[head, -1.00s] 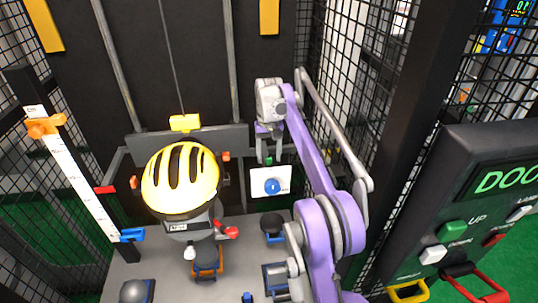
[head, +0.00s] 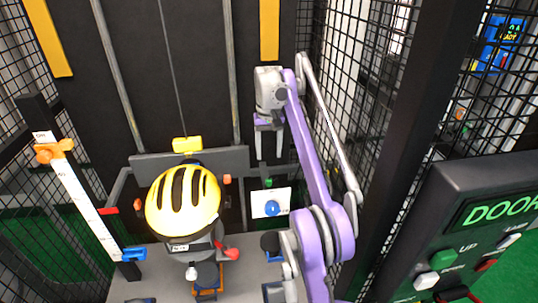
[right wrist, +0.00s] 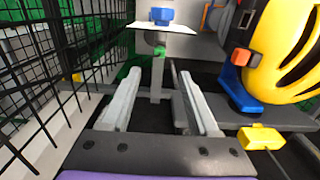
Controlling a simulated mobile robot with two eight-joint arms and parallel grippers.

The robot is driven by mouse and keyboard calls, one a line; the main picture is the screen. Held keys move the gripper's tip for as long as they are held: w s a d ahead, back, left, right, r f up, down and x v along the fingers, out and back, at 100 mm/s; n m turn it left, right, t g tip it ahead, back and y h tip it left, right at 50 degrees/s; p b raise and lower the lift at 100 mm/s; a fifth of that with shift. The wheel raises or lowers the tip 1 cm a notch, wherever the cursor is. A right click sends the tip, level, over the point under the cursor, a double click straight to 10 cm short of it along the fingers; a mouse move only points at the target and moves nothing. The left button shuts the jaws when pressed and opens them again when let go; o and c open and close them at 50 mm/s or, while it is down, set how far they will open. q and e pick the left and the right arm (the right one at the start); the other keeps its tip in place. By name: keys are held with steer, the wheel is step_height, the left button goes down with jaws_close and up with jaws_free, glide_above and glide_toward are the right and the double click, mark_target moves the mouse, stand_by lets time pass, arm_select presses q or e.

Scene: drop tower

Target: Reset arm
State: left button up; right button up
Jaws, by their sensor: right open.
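My right gripper (head: 268,156) hangs with fingers pointing down above a white plate (head: 285,196) bearing a blue knob (head: 272,208). The fingers are apart and empty. In the right wrist view the open jaws (right wrist: 158,85) face a grey post with a green piece (right wrist: 159,51), and the white plate (right wrist: 178,28) lies beyond the fingertips. My purple right arm (head: 310,150) rises from the bottom of the head view. My left gripper is not in view.
A figure in a yellow helmet (head: 168,210) sits left of the plate. A yellow block (head: 187,145) is on the cable behind it. A measuring strip (head: 82,205) stands at left. Mesh walls and a dark post (head: 415,130) flank the arm. A button panel (head: 480,225) is at right.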

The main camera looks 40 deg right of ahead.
stand_by(0.4)
steer(key=s+a+n+t, duration=0.1)
steer(key=s+a, duration=0.3)
steer(key=a, duration=0.4)
steer(key=s+a+n+t, duration=0.1)
steer(key=s+a+n, duration=0.15)
steer(key=a, duration=0.45)
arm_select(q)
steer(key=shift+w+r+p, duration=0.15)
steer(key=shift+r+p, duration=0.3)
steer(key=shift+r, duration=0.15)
arm_select(e)
steer(key=s+a+f+n+t, duration=0.1)
steer(key=s+a+f, duration=0.5)
steer(key=s, duration=0.5)
steer(key=s+a+f+n+t, duration=0.1)
steer(key=s+a+f, duration=0.4)
steer(key=s+f, duration=0.5)
steer(key=shift+s+a+f+t, duration=0.35)
steer(key=shift+s+f+t, duration=0.05)
steer(key=shift+f+t, duration=0.3)
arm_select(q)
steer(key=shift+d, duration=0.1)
arm_select(e)
steer(key=shift+d, duration=0.1)
